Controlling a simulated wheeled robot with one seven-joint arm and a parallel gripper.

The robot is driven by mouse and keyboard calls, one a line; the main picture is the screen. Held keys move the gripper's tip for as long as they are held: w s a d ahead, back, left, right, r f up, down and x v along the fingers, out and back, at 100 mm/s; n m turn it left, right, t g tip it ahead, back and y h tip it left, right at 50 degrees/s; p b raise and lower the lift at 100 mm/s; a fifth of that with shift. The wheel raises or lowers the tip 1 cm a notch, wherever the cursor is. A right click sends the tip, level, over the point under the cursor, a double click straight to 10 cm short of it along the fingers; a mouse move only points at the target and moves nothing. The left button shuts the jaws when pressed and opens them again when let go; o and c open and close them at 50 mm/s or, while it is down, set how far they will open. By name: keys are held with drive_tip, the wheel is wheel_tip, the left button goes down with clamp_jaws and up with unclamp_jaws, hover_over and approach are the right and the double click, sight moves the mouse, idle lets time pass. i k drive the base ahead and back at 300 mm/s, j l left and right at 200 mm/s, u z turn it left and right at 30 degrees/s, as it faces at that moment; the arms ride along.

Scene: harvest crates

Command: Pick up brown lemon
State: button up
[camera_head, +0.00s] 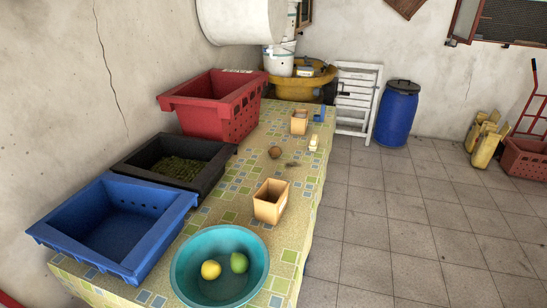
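A small brown roundish thing (275,152), which looks like the brown lemon, lies on the patterned tablecloth near the middle of the table (228,184). It is small in view, so its exact shape is hard to tell. A teal bowl (184,262) at the near end holds a yellow fruit (211,269) and a green fruit (239,262). My gripper is not in view.
A blue crate (60,229), a black crate with dark green contents (135,157) and a red crate (190,103) line the wall side. An orange-tan box (270,203) stands nearer than the brown thing, another (299,123) beyond it. Tiled floor (400,220) is clear.

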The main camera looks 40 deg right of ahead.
sight(275, 152)
drive_tip(key=i+l+u, duration=0.1)
drive_tip(key=l, duration=0.25)
drive_tip(key=i+l, duration=0.25)
drive_tip(key=l, duration=0.15)
drive_tip(key=i+l+u, duration=0.15)
drive_tip(key=l, duration=0.2)
drive_tip(key=i+l, duration=0.2)
drive_tip(key=l, duration=0.2)
drive_tip(key=i+l+u, duration=0.15)
drive_tip(key=l, duration=0.25)
drive_tip(key=i+l, duration=0.1)
drive_tip(key=l, duration=0.3)
drive_tip(key=i+l+u, duration=0.15)
drive_tip(key=l, duration=0.25)
